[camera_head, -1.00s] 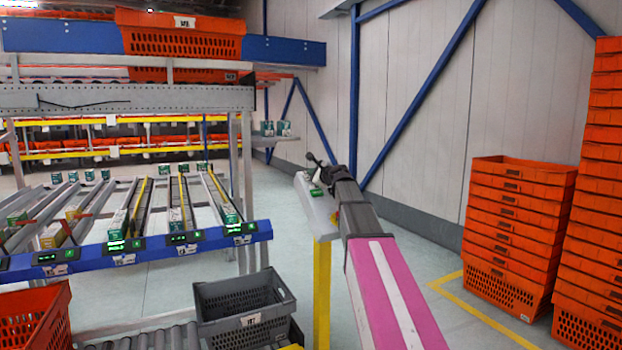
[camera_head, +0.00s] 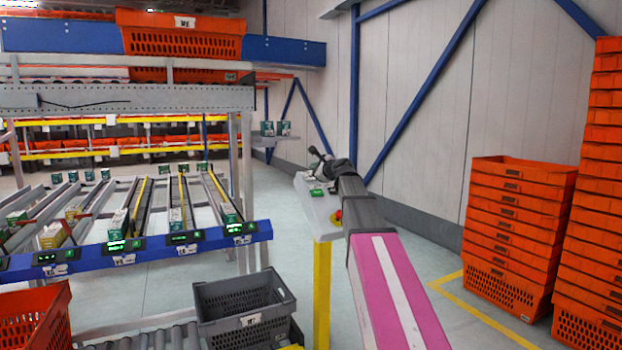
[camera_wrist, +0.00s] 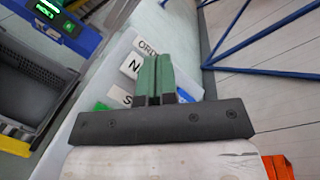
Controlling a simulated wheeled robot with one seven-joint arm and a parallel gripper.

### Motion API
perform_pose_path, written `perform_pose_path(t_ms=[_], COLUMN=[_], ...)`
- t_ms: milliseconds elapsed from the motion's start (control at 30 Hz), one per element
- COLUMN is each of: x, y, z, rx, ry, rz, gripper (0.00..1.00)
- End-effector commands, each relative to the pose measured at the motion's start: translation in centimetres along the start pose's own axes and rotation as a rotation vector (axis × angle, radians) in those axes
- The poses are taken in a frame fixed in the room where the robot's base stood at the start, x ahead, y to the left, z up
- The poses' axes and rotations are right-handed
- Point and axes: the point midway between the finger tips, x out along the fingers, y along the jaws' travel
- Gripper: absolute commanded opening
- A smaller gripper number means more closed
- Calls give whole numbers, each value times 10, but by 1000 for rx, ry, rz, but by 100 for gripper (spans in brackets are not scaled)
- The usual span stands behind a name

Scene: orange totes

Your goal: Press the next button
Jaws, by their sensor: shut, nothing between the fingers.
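The button panel (camera_head: 322,213) is a slanted light-grey plate on a yellow post. It carries a green button (camera_head: 317,191) and a red-and-yellow button (camera_head: 336,216). In the wrist view the panel (camera_wrist: 85,122) shows white labels, partly covered: one reads "ORD" (camera_wrist: 147,47), one starts with "N" (camera_wrist: 129,66), one with "S" (camera_wrist: 119,95). A green patch (camera_wrist: 101,106) lies beside the "S" label. My gripper (camera_head: 316,153) is at the panel's far end, its green fingers (camera_wrist: 153,60) shut and empty over the labels. They hide what lies right of the "N"; contact cannot be told.
A flow rack with a blue, lit-display beam (camera_head: 150,248) stands left of the panel. A grey crate (camera_head: 245,312) is below it on rollers. Stacked orange totes (camera_head: 515,235) stand right. A wall with blue braces is behind; floor between is clear.

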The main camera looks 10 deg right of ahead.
Motion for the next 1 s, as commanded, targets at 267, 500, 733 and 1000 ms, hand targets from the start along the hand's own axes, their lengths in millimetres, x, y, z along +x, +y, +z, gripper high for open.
perform_pose_path(t_ms=[267, 500, 733, 1000], x=[-18, -30, -31, -31], y=[-12, -22, -22, -22], z=[13, 22, 23, 23], rx=[-1, -2, -1, -1], ry=[0, 0, 0, 0], rz=[0, 0, 1, 1], gripper=[0, 0, 0, 0])
